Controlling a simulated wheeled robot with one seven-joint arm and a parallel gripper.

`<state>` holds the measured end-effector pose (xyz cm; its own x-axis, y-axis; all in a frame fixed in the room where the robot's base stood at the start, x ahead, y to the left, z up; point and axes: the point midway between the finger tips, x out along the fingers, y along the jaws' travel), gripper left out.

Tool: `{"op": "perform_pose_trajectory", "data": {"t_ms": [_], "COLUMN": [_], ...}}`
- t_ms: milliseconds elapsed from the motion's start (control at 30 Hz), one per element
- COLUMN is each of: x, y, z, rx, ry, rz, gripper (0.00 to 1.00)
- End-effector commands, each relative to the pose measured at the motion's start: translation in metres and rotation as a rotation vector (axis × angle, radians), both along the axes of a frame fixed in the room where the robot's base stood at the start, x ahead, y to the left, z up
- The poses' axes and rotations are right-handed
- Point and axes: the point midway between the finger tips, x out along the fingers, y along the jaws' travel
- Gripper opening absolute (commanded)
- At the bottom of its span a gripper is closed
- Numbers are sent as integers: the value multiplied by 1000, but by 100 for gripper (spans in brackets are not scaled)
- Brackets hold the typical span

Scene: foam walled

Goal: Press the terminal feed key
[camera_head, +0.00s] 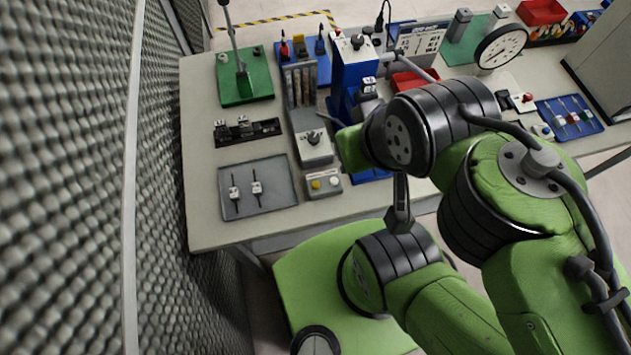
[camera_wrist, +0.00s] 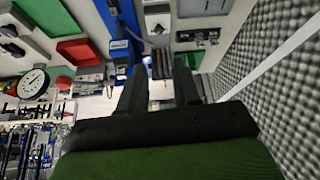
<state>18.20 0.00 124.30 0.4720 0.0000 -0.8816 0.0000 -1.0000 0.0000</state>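A small grey control box (camera_head: 323,193) with a yellow button (camera_head: 316,184) and a pale button (camera_head: 334,181) sits at the bench's front edge. Behind it is a grey unit (camera_head: 314,150) with a dark knob, and a blue press-like machine (camera_head: 352,70) stands to the right of that. No readable label shows which control is the terminal feed key. My gripper (camera_wrist: 161,66) shows in the wrist view with two dark fingers apart and nothing between them. In the head view my arm mostly hides it, above the bench near the blue machine.
A grey tray (camera_head: 283,203) with two small parts and a black rail (camera_head: 225,138) lie left of the control box. A green base with a lever (camera_head: 233,95) stands behind them. A round dial (camera_head: 501,46) stands at back right.

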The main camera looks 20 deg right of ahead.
Motion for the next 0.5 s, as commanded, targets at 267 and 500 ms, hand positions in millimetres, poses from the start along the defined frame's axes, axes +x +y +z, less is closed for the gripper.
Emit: {"op": "perform_pose_trajectory", "data": {"t_ms": [267, 500], "x": [0, 0], "y": [0, 0], "z": [0, 0], "rx": [0, 0], "ry": [0, 0], "rz": [0, 0], "gripper": [0, 0]}}
